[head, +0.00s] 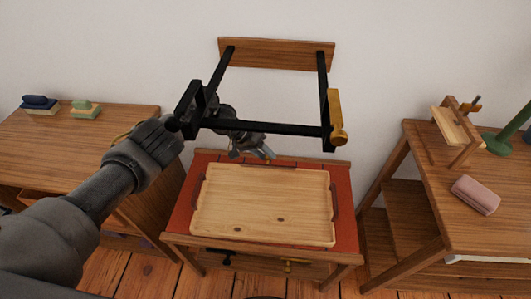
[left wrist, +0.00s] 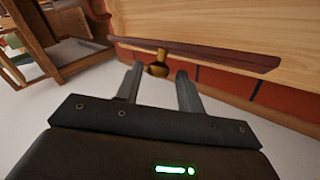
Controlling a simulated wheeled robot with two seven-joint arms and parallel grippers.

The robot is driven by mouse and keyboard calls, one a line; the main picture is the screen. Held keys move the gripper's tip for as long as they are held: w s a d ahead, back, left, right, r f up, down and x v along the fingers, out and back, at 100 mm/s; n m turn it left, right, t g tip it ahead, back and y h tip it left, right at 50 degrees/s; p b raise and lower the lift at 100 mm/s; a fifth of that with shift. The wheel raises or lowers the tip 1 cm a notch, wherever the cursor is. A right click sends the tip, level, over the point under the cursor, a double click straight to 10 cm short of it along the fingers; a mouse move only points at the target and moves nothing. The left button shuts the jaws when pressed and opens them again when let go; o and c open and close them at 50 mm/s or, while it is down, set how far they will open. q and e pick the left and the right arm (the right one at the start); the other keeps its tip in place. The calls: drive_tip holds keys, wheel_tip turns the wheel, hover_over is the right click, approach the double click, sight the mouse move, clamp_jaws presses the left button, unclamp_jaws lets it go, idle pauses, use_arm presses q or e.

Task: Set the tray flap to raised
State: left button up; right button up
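The tray flap (head: 265,205), a pale wooden panel with a raised rim and dark side handles, lies about flat over a red surface (head: 348,225) in the head view. My left arm reaches in from the left, and my left gripper (head: 254,154) is by the panel's far edge. In the left wrist view, my left gripper (left wrist: 158,88) is open, its two fingers apart. A small brass knob (left wrist: 158,67) under a dark wooden strip (left wrist: 210,56) shows between and just beyond the fingertips. Contact cannot be told. My right gripper is not in view.
A black bar frame (head: 270,129) with a brass piece (head: 336,118) juts from a wall plank (head: 275,53) above the flap, close to my left wrist. Wooden desks stand left (head: 75,140) and right (head: 470,225). A pink block (head: 475,195) lies on the right desk.

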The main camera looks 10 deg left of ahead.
use_arm(q)
drive_tip(key=shift+o, duration=0.5)
drive_tip(key=shift+d+r, duration=0.1)
drive_tip(key=shift+p+v, duration=0.8)
drive_tip(key=p+v, duration=0.4)
drive_tip(key=v, duration=0.2)
drive_tip(key=shift+p, duration=0.4)
drive_tip(key=shift+r, duration=0.1)
